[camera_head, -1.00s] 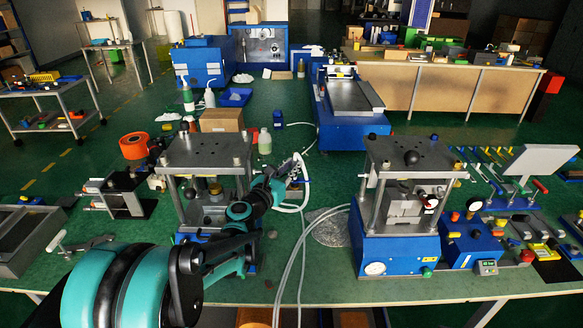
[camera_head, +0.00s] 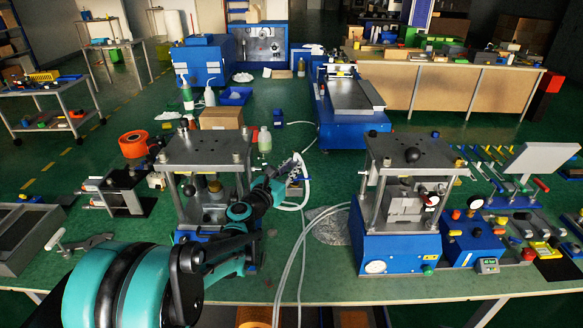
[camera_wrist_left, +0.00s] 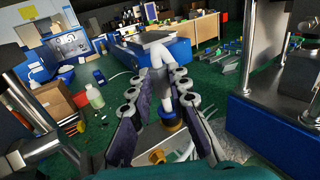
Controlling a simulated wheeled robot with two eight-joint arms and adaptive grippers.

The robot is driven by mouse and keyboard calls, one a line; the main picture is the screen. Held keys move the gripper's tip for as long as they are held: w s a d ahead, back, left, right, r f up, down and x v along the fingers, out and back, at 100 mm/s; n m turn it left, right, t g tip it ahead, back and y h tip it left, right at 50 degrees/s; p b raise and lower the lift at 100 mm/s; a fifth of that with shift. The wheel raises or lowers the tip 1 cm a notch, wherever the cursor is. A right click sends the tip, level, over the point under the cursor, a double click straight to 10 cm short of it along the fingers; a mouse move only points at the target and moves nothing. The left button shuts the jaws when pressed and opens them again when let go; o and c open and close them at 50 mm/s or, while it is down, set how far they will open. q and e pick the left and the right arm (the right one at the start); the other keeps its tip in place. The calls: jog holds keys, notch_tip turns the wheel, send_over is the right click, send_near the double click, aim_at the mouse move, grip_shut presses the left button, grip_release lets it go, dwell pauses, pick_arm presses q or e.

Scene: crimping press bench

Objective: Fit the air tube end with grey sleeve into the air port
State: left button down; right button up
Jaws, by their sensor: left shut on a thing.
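My left gripper (camera_wrist_left: 157,82) is shut on the white air tube (camera_wrist_left: 160,65), which runs down between its two fingers. In the head view the gripper (camera_head: 291,175) is small and partly hidden by my arm; the tube (camera_head: 305,172) bends in a loop beside it. In the left wrist view a blue collar with brass-coloured metal (camera_wrist_left: 172,127) shows low between the fingers, close to the tube's lower part. It looks like the air port, but I cannot tell whether the tube end is in it. The grey sleeve cannot be made out. My right gripper is not in view.
A press with a blue base (camera_head: 397,247) stands to the right, and another press (camera_head: 207,153) stands behind my left arm. Pale hoses (camera_head: 283,270) run over the green bench to its front edge. A bottle with green liquid (camera_head: 264,143) stands behind the gripper.

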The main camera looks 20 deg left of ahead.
pick_arm(q)
jog(key=shift+f+b, duration=0.75)
jog(key=shift+f, duration=0.25)
jog(key=c, duration=1.4)
grip_release()
jog(key=shift+o, duration=0.2)
jog(key=v, duration=1.2)
jog(key=shift+r, duration=0.1)
